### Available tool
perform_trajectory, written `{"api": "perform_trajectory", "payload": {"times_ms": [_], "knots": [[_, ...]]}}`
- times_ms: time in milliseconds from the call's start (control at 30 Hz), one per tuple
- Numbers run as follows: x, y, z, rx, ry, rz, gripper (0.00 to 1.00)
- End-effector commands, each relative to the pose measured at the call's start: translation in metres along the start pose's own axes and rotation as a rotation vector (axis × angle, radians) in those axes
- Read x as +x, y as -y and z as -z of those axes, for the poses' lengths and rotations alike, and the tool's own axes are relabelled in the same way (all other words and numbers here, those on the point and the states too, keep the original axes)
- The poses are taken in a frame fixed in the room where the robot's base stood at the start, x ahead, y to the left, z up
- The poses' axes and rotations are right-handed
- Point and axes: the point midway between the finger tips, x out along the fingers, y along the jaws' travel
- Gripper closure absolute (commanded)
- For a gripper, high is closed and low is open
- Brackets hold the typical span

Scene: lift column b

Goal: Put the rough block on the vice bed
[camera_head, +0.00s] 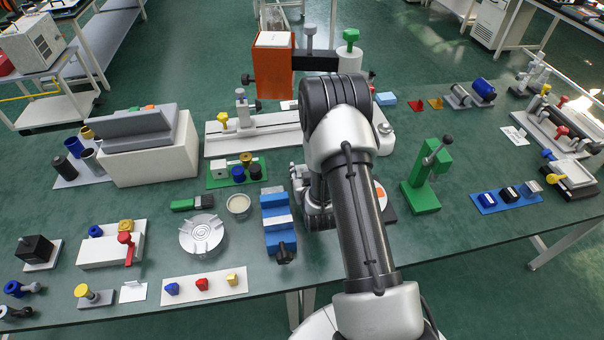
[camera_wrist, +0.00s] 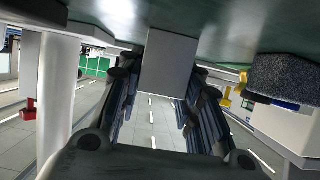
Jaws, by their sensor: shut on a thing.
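A plain grey block (camera_wrist: 168,62) is between the two dark fingers of my gripper (camera_wrist: 160,105) in the wrist view. I take it to be the rough block. In the head view my arm hides the block and the fingertips. The blue vice (camera_head: 279,240) stands on the green bench just left of my wrist. A pale bed strip (camera_head: 278,222) shows between its blue parts, and a dark knob is at its near end. I cannot tell the height of the block above the bench.
A round slotted plate (camera_head: 203,235) and a small round dish (camera_head: 238,206) stand left of the vice. A green press (camera_head: 428,180) stands right of my arm. A white tray (camera_head: 205,288) with small coloured pieces lies at the front. Some bare bench lies beyond the vice.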

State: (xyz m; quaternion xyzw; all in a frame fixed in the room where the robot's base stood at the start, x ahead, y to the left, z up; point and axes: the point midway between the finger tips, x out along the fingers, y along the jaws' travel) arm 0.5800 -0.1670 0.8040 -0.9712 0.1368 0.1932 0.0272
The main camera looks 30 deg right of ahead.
Motion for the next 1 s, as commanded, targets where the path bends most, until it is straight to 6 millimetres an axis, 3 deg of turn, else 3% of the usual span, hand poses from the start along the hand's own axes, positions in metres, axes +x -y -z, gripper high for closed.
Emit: {"api": "perform_trajectory", "payload": {"times_ms": [267, 467, 700, 1000], "knots": [[-0.008, 0.0, 0.021, 0.0, -0.003, 0.0, 0.99], [-0.026, 0.0, 0.065, 0.0, -0.006, 0.0, 0.99], [-0.053, 0.0, 0.131, 0.0, -0.006, 0.0, 0.99], [-0.073, 0.0, 0.177, 0.0, -0.003, 0.0, 0.99]]}}
